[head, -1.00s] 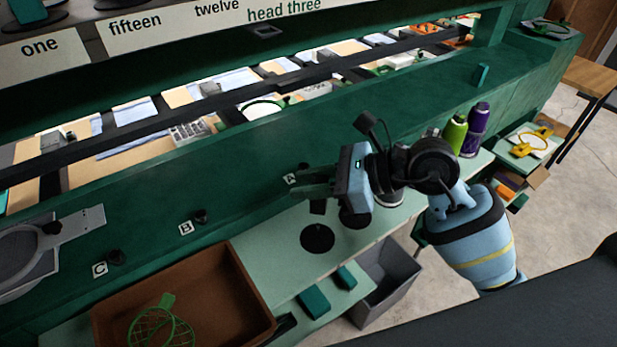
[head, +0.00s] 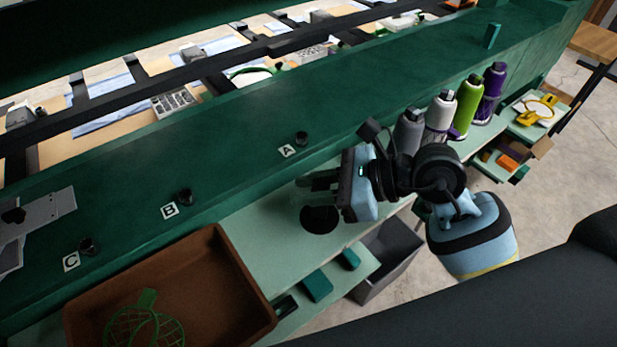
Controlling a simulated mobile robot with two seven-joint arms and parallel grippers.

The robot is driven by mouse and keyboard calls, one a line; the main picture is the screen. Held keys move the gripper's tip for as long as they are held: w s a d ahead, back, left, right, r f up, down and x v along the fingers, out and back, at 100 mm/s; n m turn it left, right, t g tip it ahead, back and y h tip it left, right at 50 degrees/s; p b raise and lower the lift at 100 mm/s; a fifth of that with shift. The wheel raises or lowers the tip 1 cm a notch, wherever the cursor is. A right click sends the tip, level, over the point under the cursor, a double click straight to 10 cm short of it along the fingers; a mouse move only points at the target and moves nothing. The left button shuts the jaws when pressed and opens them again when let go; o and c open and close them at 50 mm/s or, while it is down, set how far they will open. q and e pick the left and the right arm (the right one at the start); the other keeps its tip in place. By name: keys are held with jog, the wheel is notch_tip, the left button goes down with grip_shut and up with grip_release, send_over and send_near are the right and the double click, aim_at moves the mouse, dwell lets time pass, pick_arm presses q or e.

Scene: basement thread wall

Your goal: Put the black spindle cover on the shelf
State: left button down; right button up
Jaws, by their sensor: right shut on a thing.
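My right gripper (head: 320,184) is low over the pale green shelf (head: 275,255), shut on a small dark piece, which I take to be the black spindle cover (head: 318,203). The cover is largely hidden by the fingers. It overlaps a flat black disc (head: 320,220) on the shelf; I cannot tell whether it touches the disc. My left gripper is not in view.
Black knobs stand by labels A (head: 302,138), B (head: 185,197) and C (head: 87,246). Several thread cones, including a green one (head: 467,108), stand right of my gripper. A brown tray (head: 235,262) is at left; a grey bin (head: 390,258) is below the shelf.

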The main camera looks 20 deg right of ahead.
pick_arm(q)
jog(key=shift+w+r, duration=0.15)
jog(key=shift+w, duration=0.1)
pick_arm(e)
jog(key=shift+f, duration=0.1)
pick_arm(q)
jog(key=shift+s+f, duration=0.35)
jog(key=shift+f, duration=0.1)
pick_arm(e)
jog(key=shift+f, duration=0.4)
jog(key=o, duration=1)
jog(key=shift+r, duration=0.1)
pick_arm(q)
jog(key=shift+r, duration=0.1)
pick_arm(e)
jog(key=shift+o, duration=0.2)
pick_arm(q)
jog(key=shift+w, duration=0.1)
pick_arm(e)
jog(key=shift+d, duration=0.1)
